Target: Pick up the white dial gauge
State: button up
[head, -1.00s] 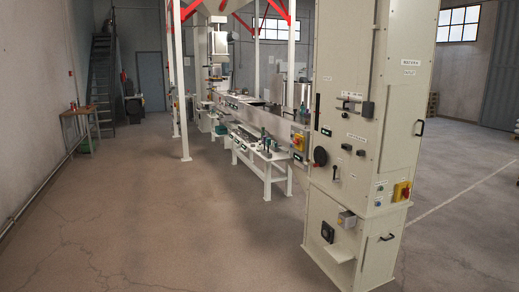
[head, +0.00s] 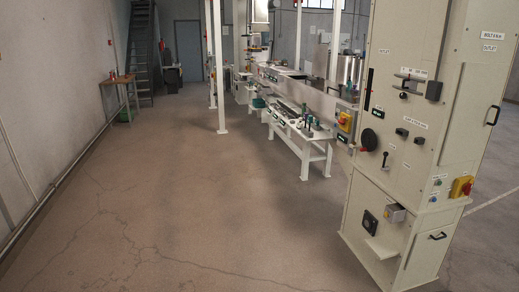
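I cannot make out the white dial gauge. Several small items stand on a long white bench (head: 318,134) beside the machine line, right of the picture's middle, but they are too small to tell apart. A dark green bottle-like item (head: 304,112) stands among them. My gripper is not in view.
A tall cream control cabinet (head: 463,110) with knobs and a yellow-red switch stands close at right. A white post (head: 216,75) rises left of the bench. A wooden table (head: 117,80) stands by the left wall, before a staircase (head: 141,45). The floor (head: 190,200) ahead is clear.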

aim_at(300, 124)
jog(key=i, duration=5.5)
jog(key=i+z, duration=0.1)
jog(key=i, duration=0.5)
jog(key=i+j+z, duration=0.15)
jog(key=i, duration=0.5)
jog(key=i+j+z, duration=0.1)
jog(key=i, duration=0.5)
jog(key=i+j+z, duration=0.25)
jog(key=i+z, duration=0.15)
jog(key=i+j+z, duration=0.35)
jog(key=i, duration=0.25)
